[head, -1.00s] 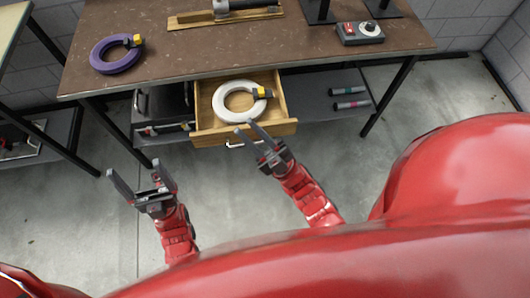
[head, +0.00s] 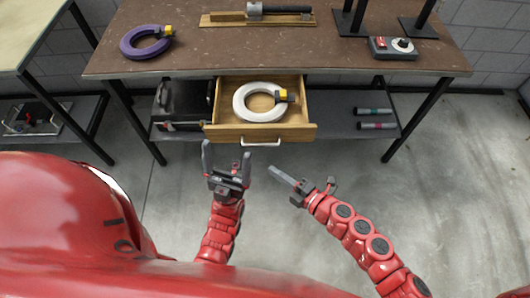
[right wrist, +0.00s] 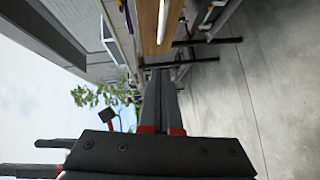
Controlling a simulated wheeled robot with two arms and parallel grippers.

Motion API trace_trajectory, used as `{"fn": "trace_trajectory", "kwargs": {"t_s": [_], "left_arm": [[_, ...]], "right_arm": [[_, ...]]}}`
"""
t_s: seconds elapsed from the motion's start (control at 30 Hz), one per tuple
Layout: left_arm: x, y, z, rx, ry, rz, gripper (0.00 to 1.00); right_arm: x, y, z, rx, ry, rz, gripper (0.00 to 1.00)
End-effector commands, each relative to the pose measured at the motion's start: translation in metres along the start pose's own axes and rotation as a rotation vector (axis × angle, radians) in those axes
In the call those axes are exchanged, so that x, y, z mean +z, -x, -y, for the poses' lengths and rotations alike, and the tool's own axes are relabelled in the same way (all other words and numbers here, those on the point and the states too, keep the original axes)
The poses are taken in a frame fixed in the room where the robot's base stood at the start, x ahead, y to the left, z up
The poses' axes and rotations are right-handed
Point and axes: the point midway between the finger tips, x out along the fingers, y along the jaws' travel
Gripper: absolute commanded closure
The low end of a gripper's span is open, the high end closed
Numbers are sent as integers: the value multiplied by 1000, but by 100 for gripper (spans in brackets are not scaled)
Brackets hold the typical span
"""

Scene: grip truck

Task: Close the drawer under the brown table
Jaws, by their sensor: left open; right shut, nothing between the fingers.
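The wooden drawer (head: 223,133) under the brown table (head: 290,53) is pulled out, with a silver handle (head: 260,143) on its front. A white ring of tape or cable (head: 243,108) with a yellow and black tag lies inside it. My left gripper (head: 227,147) is open and empty, just in front of the drawer's left part in the picture. My right gripper (head: 272,172) is shut and empty, in front of and below the handle, pointing up-left. In the right wrist view its fingers (right wrist: 160,72) are together, and a wooden surface, apparently the drawer (right wrist: 150,25), shows beyond them.
A black case (head: 182,103) and two dark cylinders (head: 375,118) lie on the lower shelf beside the drawer. A purple ring (head: 127,42) and a device with a dial (head: 392,46) are on the tabletop. Table legs (head: 418,115) stand at either side. The floor in front is clear.

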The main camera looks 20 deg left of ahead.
Motion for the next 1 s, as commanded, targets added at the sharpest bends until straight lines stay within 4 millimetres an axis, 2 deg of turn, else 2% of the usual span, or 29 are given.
{"fn": "trace_trajectory", "kwargs": {"t_s": [0.03, 0.23, 0.4, 0.6, 1.0], "left_arm": [[0, -2, 0, 0, 0, 0, 10], [-2, -9, 0, 0, 0, 0, 10], [-2, -12, 1, 0, 0, 0, 10], [-2, -13, 1, 0, 0, 0, 10], [-2, -13, 1, 0, 0, 0, 10]], "right_arm": [[-2, -12, -3, 2, 0, -5, 100], [0, -56, -4, 3, -2, 0, 100], [14, -75, -2, 2, -3, 1, 100], [26, -85, 0, 0, -3, 2, 100], [28, -88, 0, 1, -2, -1, 100]]}}
